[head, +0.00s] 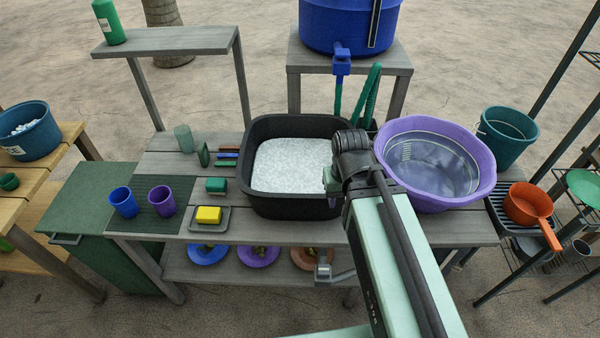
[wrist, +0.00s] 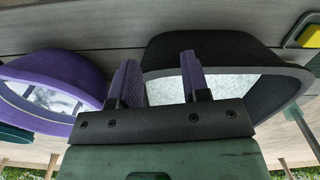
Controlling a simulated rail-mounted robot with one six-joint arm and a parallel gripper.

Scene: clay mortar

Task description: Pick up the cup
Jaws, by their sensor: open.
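A blue cup (head: 123,202) and a purple cup (head: 161,201) stand upright, side by side, on a dark green mat at the left of the bench in the head view. A greenish clear tumbler (head: 184,138) stands behind them. None of these shows in the wrist view. My gripper's purple fingers (wrist: 158,82) are apart with nothing between them. They are near the black tub (wrist: 215,55) and the purple basin (wrist: 60,75), well to the right of the cups in the head view. My arm hides most of the gripper there.
The black tub (head: 255,205) holds whitish, rippled water; the purple basin (head: 470,195) is right of it. A yellow sponge (head: 208,214) on a grey tray and a green block (head: 215,185) lie between cups and tub. A blue barrel (head: 345,25) stands behind.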

